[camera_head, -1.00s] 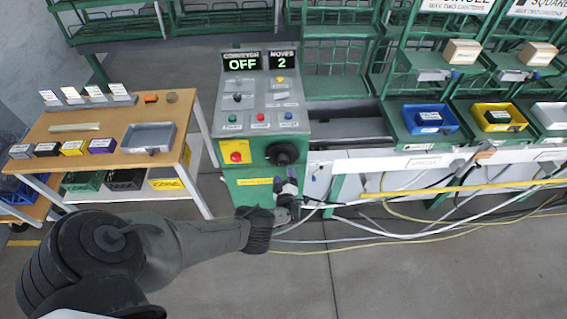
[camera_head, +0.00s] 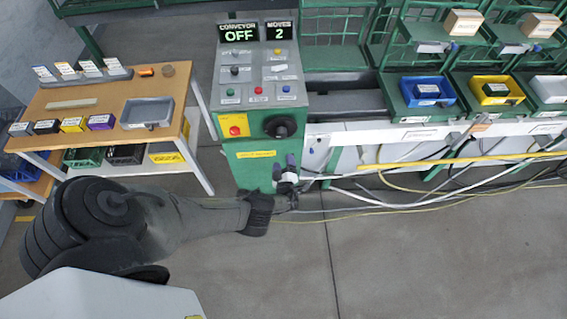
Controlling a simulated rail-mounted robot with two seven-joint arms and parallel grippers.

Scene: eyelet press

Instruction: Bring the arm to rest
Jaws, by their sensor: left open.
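My left arm (camera_head: 125,222) comes in from the lower left and reaches toward the front of the green control console (camera_head: 259,175). My left gripper (camera_head: 291,180) is small in the view, at the end of that arm, in front of the console's lower face. Its jaws are open and I see nothing held between them. I cannot tell whether it touches the console. My right gripper is not in view.
The console carries buttons and a display reading OFF and 2 (camera_head: 259,32). A wooden table (camera_head: 75,130) with a grey tray (camera_head: 147,112) stands left. Bins, including a blue one (camera_head: 428,91), line the right bench. Cables hang below it; the front floor is clear.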

